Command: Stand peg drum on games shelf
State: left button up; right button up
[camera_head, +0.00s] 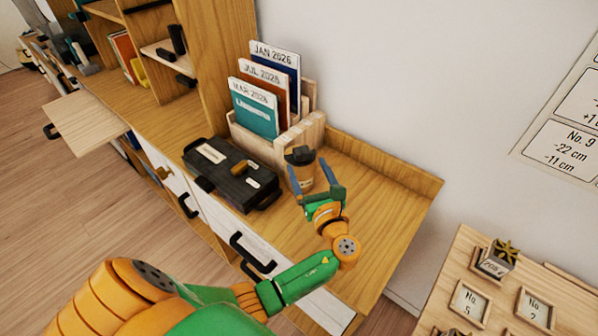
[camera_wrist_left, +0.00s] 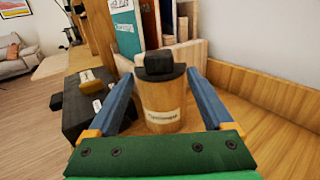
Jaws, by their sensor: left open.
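The peg drum is a round wooden container (camera_head: 301,175) with a black lid and knob, upright on the wooden shelf top (camera_head: 375,190). In the left wrist view the drum (camera_wrist_left: 163,103) is centred and carries a pale label whose text is too small to read surely. My left gripper (camera_head: 313,183) is open, with its blue fingers on either side of the drum; in the wrist view gaps show between the fingers and the drum. My right gripper is not in view. Which surface is the games shelf, I cannot tell.
A black case (camera_head: 232,172) lies left of the drum. A wooden rack (camera_head: 290,140) with magazines (camera_head: 254,108) stands behind it. Shelf top to the drum's right is bare, with a raised back edge. A board with framed number cards (camera_head: 470,300) is lower right.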

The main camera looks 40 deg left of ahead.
aim_at(304, 160)
pick_arm(q)
jog(key=x, duration=0.5)
jog(key=shift+w+d+r, duration=0.1)
jog(key=shift+r, duration=0.2)
jog(key=shift+w, duration=0.15)
jog(key=shift+a, duration=0.3)
jog(key=shift+c, duration=1)
grip_shut()
